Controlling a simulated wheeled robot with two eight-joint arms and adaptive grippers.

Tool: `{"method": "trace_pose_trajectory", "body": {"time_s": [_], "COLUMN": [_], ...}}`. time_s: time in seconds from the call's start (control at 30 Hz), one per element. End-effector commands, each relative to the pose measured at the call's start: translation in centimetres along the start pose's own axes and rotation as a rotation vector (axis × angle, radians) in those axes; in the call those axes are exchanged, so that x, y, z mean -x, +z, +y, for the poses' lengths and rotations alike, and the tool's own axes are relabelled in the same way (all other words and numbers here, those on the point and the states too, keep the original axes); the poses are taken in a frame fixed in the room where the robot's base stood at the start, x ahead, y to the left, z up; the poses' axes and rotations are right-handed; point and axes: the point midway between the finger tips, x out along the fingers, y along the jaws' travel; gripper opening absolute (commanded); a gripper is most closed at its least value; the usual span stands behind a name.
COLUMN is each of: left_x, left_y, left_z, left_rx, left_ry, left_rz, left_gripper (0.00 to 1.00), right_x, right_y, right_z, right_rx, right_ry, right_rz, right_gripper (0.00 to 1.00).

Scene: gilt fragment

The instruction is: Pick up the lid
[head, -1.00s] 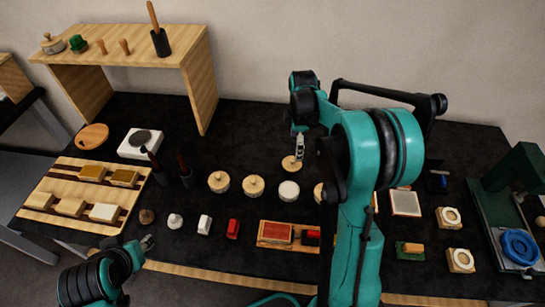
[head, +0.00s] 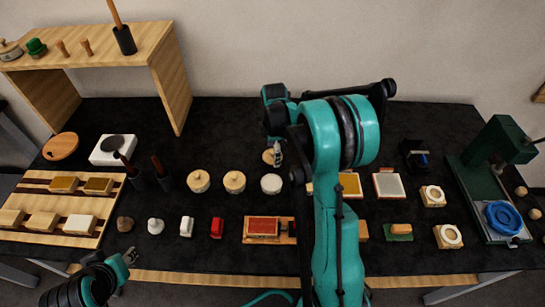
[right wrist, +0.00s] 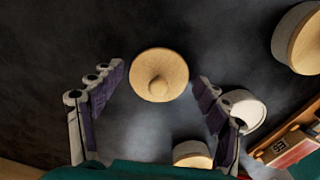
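The lid (right wrist: 159,75) is a round, light wooden disc with a knob in its middle. In the head view the lid (head: 268,157) lies on the black table behind the row of round pots, partly covered by my right gripper (head: 277,154). In the right wrist view my right gripper (right wrist: 158,108) is open, its purple-padded fingers either side of and short of the lid, not touching it. My left gripper (head: 128,262) is low at the left, by the table's front edge; its fingers are too small to read.
Two wooden-topped pots (head: 198,181) (head: 234,182) and a white-topped pot (head: 271,184) stand just in front of the lid. A wooden shelf (head: 172,85) is at the back left. A green press (head: 497,150) stands at the right. The table behind the lid is clear.

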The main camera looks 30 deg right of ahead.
Motion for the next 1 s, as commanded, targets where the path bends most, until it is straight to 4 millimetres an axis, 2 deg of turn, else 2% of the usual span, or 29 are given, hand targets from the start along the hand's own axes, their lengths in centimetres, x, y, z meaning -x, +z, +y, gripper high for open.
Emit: {"method": "trace_pose_trajectory", "body": {"time_s": [0.03,0.1,0.73,0.77,0.8,0.87,1.0], "left_x": [0.0,0.0,0.2,0.2,0.4,0.7,1.6], "left_y": [0.0,0.0,-0.1,-0.2,-0.3,-0.5,-1.2], "left_z": [0.0,0.0,0.0,0.0,0.0,0.0,0.0], "left_rx": [0.000,0.000,0.000,0.000,0.000,0.000,0.000], "left_ry": [0.000,0.000,0.000,0.000,0.000,0.000,0.000], "left_rz": [0.000,0.000,0.000,0.000,0.000,0.000,0.000], "left_gripper": [0.34,0.34,0.34,0.34,0.34,0.34,0.34], "right_x": [0.0,0.0,0.4,0.6,1.0,1.8,4.4], "right_y": [0.0,0.0,0.0,0.0,0.0,0.0,0.0], "right_z": [0.0,0.0,-0.1,-0.1,-0.1,0.0,0.0], "right_rx": [0.000,0.000,0.000,0.000,0.000,0.000,0.000], "right_ry": [0.000,0.000,-0.002,-0.002,-0.002,-0.001,-0.001], "right_rz": [0.000,0.000,0.000,0.000,0.000,0.000,0.000], "right_gripper": [0.54,0.41,0.39,0.34,0.19,0.08,0.08]}}
